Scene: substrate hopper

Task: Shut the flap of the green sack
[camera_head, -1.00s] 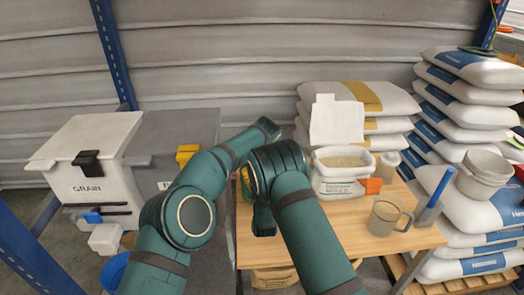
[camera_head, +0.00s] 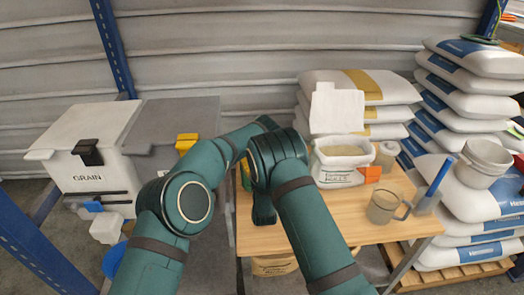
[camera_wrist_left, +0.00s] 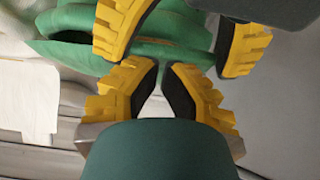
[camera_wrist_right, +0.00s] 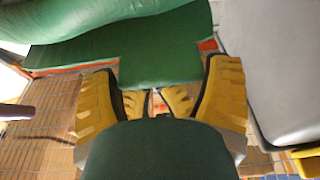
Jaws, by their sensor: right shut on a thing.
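The green sack (camera_wrist_left: 130,55) fills the upper left wrist view and also shows at the top of the right wrist view (camera_wrist_right: 110,32). In the head view my arms hide it. Its flap (camera_wrist_right: 160,62) reaches down between the yellow fingers of my right gripper (camera_wrist_right: 162,72), which is shut on it. My right gripper also shows at the top of the left wrist view (camera_wrist_left: 180,42), across the sack. My left gripper (camera_wrist_left: 160,68) has its fingertips drawn almost together, with nothing seen between them, just below the sack in that view.
The wooden table (camera_head: 345,230) carries a white open bag (camera_head: 341,162), a mug (camera_head: 387,207) and a blue tool (camera_head: 434,192). White sacks (camera_head: 455,110) are stacked at right. A grain hopper (camera_head: 90,165) and grey cabinet (camera_head: 170,130) stand at left.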

